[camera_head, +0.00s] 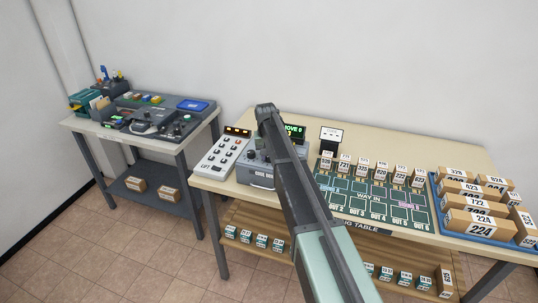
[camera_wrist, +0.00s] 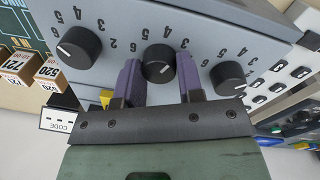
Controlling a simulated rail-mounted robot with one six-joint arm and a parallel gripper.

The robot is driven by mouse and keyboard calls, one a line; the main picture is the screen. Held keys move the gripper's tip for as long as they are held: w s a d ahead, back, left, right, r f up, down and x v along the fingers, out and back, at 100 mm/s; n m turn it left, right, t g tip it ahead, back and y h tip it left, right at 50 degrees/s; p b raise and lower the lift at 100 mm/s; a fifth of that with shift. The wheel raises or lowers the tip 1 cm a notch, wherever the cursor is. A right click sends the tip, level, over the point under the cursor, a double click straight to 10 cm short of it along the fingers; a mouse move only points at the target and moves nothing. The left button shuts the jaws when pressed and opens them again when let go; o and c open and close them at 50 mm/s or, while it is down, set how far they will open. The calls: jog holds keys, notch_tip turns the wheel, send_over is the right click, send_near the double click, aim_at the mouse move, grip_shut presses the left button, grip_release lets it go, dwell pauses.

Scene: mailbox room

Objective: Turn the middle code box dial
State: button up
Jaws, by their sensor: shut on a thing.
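The code box (camera_head: 257,178) is a grey box on the long table in the head view; my arm hides much of it. In the wrist view its tilted grey face (camera_wrist: 113,15) carries three black dials ringed by numbers. The middle dial (camera_wrist: 157,57) sits between the purple fingers of my gripper (camera_wrist: 159,74), which is shut on it. Its white mark shows toward the lower right. One outer dial (camera_wrist: 78,47) is at the left and the other (camera_wrist: 229,78) at the right, both clear of the fingers. My gripper is hidden in the head view.
A white LIFT keypad (camera_head: 222,154) stands left of the box. A green lettered display (camera_head: 294,130) is behind it. Numbered small boxes (camera_head: 363,168) stand on a green mat to the right, with a blue tray (camera_head: 437,204) of parcels beyond. A side table (camera_head: 91,127) stands left.

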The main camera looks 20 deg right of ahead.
jog(key=m, duration=0.5)
jog(key=shift+m, duration=0.3)
jog(key=m, duration=0.5)
jog(key=shift+d+m+g+y, duration=0.1)
jog(key=shift+m+g+y, duration=0.2)
jog(key=shift+m, duration=0.1)
jog(key=o, duration=0.9)
jog(key=r+p, duration=1)
jog(key=shift+w+r+p, duration=0.35)
jog(key=shift+p, duration=0.05)
